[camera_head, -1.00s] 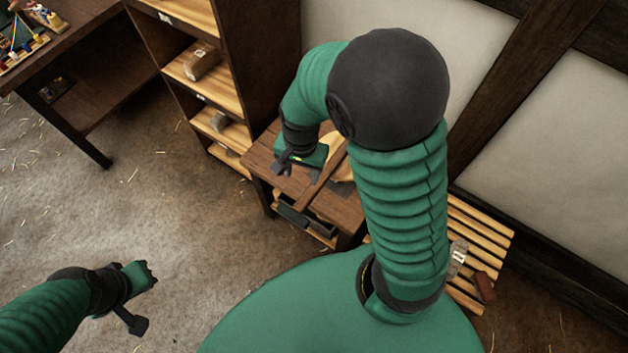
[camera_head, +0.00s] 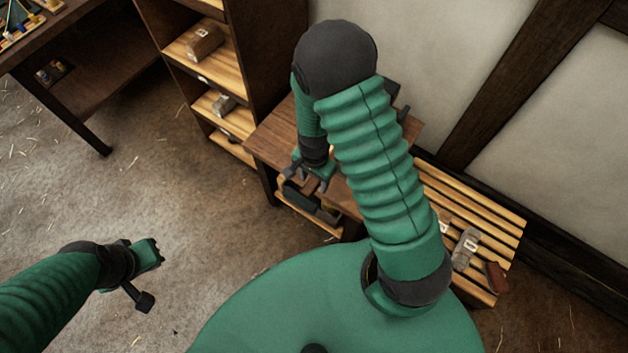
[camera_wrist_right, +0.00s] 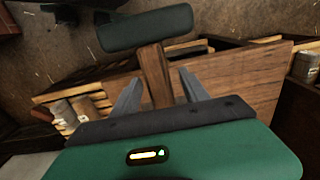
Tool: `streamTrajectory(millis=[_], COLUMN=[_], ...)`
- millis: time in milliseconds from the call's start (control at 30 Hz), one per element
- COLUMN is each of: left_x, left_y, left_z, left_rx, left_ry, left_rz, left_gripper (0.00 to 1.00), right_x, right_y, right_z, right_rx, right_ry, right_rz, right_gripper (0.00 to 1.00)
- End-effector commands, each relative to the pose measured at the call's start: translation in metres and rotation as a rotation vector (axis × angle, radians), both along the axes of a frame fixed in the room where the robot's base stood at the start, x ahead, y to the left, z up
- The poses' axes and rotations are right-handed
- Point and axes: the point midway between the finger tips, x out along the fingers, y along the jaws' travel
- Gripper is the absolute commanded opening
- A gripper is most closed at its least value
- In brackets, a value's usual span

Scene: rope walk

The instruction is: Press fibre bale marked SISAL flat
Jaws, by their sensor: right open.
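Several small labelled bales are in the head view, but I cannot read any label, so I cannot tell which is SISAL. A grey bale (camera_head: 466,249) lies on the slatted rack, and a brown one (camera_head: 205,42) sits on the shelf. My right gripper (camera_head: 322,183) is open at the front edge of the wooden bench. In the right wrist view, the wooden bar (camera_wrist_right: 154,76) of a dark block (camera_wrist_right: 145,29) stands between the open fingers (camera_wrist_right: 158,92); I cannot tell if they touch it. My left gripper (camera_head: 158,252) hangs over the floor, its fingers too small to judge.
The wooden bench (camera_head: 268,146) stands between the shelf unit (camera_head: 268,60) and the slatted rack (camera_head: 480,200). My right arm hides much of the bench top. A dark table (camera_head: 100,30) is at the upper left. The floor at left is clear apart from straw.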

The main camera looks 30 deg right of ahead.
Motion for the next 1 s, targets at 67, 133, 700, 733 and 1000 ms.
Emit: streamTrajectory(millis=[67,133,700,733,1000], left_x=[0.0,0.0,0.0001,0.0001,0.0], left_y=[-0.0001,-0.0001,-0.0001,-0.0001,-0.0002], left_z=[-0.0011,-0.001,-0.0009,-0.0009,-0.0009], left_rx=[0.0,0.0,0.0,0.0,0.0], left_ry=[0.0,0.0,0.0,0.0,0.0], left_rz=[0.0,0.0,0.0,0.0,0.0], left_gripper=[0.0,0.0,0.0,0.0,0.0], right_x=[0.0005,0.0009,0.0004,0.0003,0.0001], right_y=[-0.0001,-0.0003,0.001,0.0012,0.0018], right_z=[-0.005,-0.0059,-0.0051,-0.0052,-0.0053], right_rx=[0.001,0.001,0.002,0.001,0.003], right_ry=[0.0,0.0,0.001,0.002,0.002], right_rz=[0.0,0.0,0.001,0.001,0.002], right_gripper=[0.53,0.53,0.0,0.0,0.0])
